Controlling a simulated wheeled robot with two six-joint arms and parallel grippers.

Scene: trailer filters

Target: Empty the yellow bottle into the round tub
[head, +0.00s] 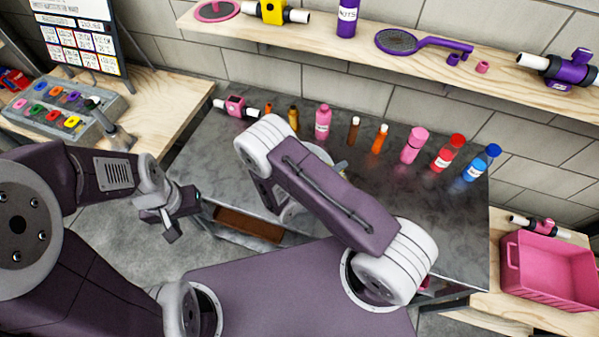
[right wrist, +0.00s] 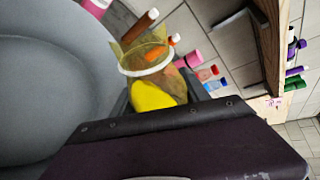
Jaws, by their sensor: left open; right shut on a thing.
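The yellow bottle (right wrist: 158,94) shows in the right wrist view, with a white ring and a see-through yellowish part at its upper end. My right gripper (right wrist: 162,100) is shut on it; its fingers are only partly visible. A large grey curved surface (right wrist: 50,90) fills the left of that view, close beside the bottle; it looks like the inside of the round tub. My left gripper (head: 168,222) is open and empty, off the dark table's left front edge.
The dark table (head: 440,215) holds a row of bottles along its back, including a pink bottle (head: 323,122), a red bottle (head: 449,152) and a blue bottle (head: 482,162). A wooden shelf (head: 350,30) hangs above. A pink bin (head: 548,270) stands at the right.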

